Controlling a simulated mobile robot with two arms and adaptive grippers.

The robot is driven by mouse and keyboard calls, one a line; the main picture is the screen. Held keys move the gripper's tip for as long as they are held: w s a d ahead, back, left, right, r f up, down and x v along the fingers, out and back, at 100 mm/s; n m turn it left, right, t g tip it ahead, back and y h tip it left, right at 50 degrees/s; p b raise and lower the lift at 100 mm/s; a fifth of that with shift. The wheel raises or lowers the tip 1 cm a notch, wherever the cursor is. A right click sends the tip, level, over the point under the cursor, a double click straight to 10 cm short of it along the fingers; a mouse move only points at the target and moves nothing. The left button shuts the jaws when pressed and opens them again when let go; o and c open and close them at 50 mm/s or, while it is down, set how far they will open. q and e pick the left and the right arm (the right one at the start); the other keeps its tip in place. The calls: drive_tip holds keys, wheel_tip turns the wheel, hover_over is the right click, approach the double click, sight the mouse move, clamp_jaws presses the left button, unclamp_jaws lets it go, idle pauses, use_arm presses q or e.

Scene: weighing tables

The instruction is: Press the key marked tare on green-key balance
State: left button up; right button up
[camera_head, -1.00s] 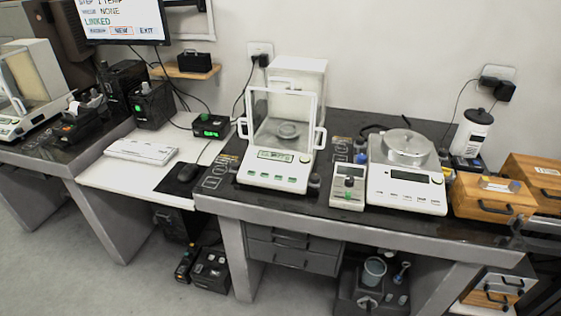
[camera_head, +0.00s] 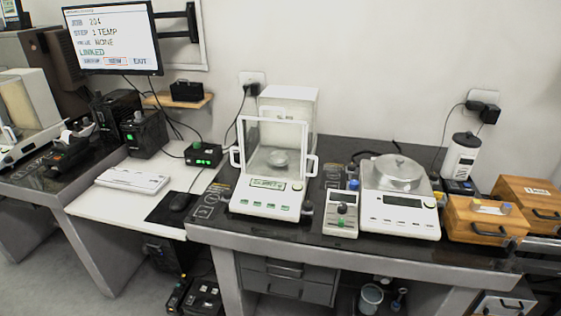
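A balance with a glass draft shield (camera_head: 275,150) stands on the dark weighing table, with a row of several green keys (camera_head: 270,207) along its white front panel. Its small display (camera_head: 268,183) sits above the keys, and a round pan (camera_head: 278,158) shows inside the shield. The key markings are too small to read. A second balance (camera_head: 402,222) with a dark display and an open metal pan stands to its right, with pale keys. Neither of my grippers is in view.
A small control box (camera_head: 341,213) stands between the two balances. Wooden boxes (camera_head: 484,222) and a white bottle (camera_head: 461,155) are at the right. The floor in front is partly visible.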

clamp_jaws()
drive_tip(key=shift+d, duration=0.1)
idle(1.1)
